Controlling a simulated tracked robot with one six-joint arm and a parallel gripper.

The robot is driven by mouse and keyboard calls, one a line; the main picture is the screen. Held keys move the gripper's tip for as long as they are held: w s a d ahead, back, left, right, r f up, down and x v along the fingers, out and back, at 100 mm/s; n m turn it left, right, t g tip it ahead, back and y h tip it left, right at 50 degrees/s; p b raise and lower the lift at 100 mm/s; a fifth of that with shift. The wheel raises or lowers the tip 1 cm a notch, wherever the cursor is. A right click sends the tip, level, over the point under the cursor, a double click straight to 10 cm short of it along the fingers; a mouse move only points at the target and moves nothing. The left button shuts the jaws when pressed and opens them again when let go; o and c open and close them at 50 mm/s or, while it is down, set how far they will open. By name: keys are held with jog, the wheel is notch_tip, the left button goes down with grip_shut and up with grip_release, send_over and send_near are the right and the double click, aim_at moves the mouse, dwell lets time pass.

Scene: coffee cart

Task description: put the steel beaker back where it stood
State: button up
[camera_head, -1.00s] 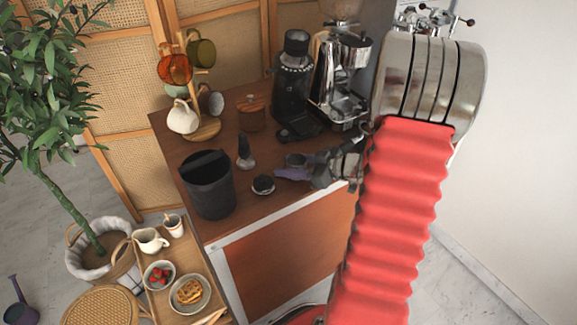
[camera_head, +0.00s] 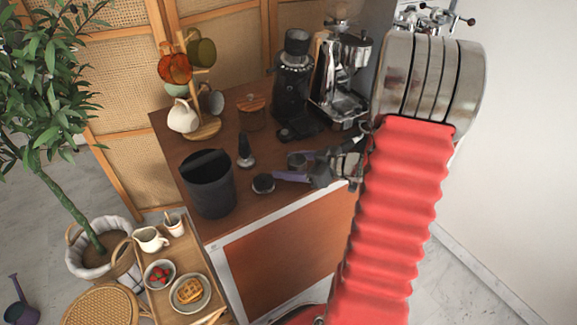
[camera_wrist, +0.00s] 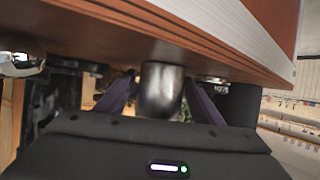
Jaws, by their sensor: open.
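The small steel beaker (camera_head: 297,161) stands on the brown counter (camera_head: 225,150), towards its front right part, short of the espresso machine. My gripper (camera_head: 292,167) is open around it, with one purple-grey finger on the near side and one on the far side. In the wrist view, which is upside down, the beaker (camera_wrist: 162,92) is upright with its base against the counter top. It sits between the two spread fingers (camera_wrist: 160,100), with a visible gap to each. My arm hides the right end of the counter.
A black bin (camera_head: 208,184), a dark round puck-like tool (camera_head: 263,184) and a black tamper-like tool (camera_head: 246,152) stand left of my gripper. The grinder (camera_head: 292,85) and espresso machine (camera_head: 342,85) stand behind. A mug tree (camera_head: 205,125) is at the back left.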

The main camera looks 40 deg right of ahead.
jog(key=v, duration=1.2)
dwell(0.7)
